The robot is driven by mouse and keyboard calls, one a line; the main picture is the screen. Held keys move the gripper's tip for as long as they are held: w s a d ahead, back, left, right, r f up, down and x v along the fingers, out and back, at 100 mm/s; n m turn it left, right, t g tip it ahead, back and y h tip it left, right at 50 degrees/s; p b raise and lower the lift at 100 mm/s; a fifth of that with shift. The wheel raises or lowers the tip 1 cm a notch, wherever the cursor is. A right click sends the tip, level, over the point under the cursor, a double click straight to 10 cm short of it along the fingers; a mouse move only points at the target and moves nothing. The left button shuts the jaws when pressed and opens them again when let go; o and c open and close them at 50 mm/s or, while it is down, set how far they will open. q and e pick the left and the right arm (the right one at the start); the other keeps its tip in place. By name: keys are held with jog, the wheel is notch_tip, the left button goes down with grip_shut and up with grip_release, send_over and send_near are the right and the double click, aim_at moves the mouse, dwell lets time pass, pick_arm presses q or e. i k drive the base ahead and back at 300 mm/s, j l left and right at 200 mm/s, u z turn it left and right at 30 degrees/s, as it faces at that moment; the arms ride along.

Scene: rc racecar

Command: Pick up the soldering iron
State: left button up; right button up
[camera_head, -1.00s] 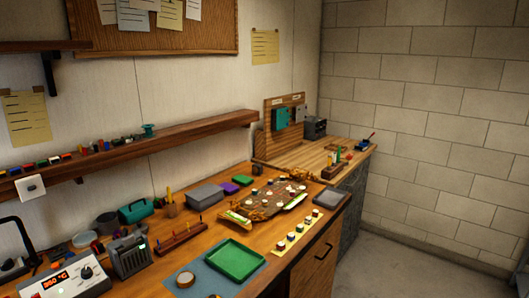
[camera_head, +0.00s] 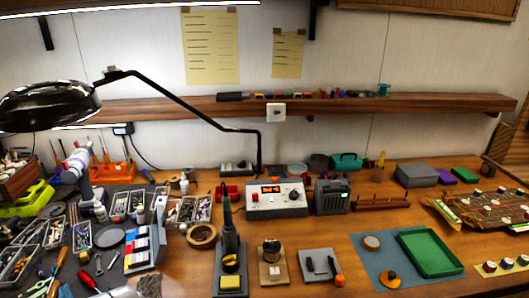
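The soldering iron (camera_head: 227,212) stands upright in its dark holder (camera_head: 230,258) near the front middle of the workbench. Its tip end is hidden in the holder, and a yellow sponge (camera_head: 231,282) sits at the holder's front. The white soldering station (camera_head: 276,200) with a lit display stands just behind it to the right. Neither of my grippers is in view.
A black desk lamp (camera_head: 52,105) arches over the left of the bench, above cluttered tools and parts bins (camera_head: 83,236). A tape roll (camera_head: 201,236) lies left of the holder. A green tray (camera_head: 430,252) lies at the right. Some bare wood shows around the holder.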

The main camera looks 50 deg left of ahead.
aim_at(228, 225)
jog(key=u, duration=1.75)
